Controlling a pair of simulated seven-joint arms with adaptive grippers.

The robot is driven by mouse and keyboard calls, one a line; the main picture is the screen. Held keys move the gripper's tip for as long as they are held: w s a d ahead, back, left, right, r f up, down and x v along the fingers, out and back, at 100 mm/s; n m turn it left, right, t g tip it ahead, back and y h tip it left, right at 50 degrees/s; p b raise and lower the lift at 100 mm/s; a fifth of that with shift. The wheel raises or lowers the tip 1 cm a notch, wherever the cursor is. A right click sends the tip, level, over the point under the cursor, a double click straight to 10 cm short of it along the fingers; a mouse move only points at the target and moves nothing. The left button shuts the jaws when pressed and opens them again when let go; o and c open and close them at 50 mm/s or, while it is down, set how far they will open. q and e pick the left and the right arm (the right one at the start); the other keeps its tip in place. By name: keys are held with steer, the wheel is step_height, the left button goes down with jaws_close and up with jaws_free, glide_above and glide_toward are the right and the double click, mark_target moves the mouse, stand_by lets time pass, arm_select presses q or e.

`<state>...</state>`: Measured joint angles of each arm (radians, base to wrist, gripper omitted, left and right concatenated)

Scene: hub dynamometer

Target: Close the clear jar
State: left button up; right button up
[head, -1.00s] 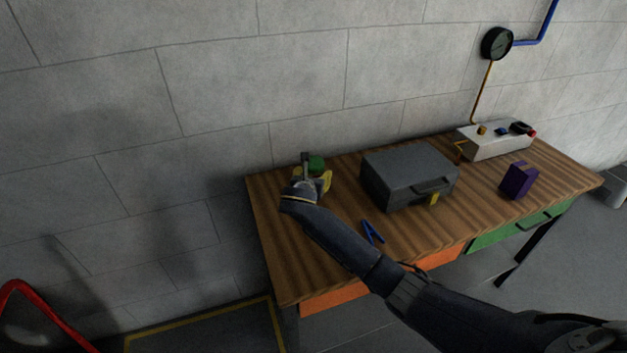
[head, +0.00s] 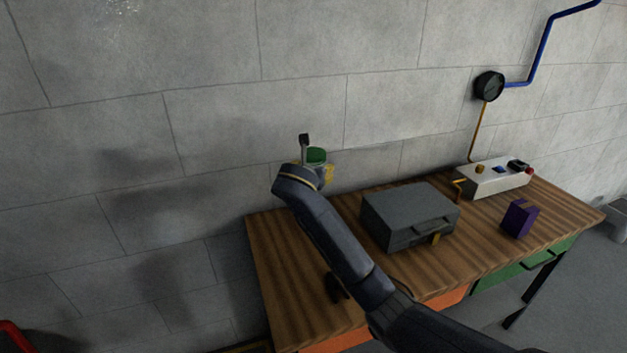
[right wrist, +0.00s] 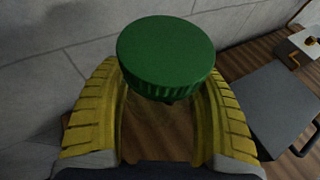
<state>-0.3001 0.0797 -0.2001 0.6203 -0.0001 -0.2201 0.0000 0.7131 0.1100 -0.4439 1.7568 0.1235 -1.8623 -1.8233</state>
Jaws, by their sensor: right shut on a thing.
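My right gripper (right wrist: 163,112) is shut on the clear jar, with a yellow ridged finger on each side of it. The round green lid (right wrist: 165,55) sits above the fingers, its flat top facing the wrist camera. The jar's body below the lid is see-through and hard to make out. I cannot tell whether the lid is fully seated. In the head view, the green lid (head: 316,155) shows at the end of my right arm, raised above the table's far left corner. My left gripper is not in view.
A grey case (head: 408,214) stands on the wooden table (head: 285,262), right of my arm. A purple box (head: 519,219) and a white control box (head: 492,179) are farther right. A wall gauge (head: 489,86) hangs behind. The table's left part is mostly clear.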

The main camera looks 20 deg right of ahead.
steer(key=shift+r, duration=0.35)
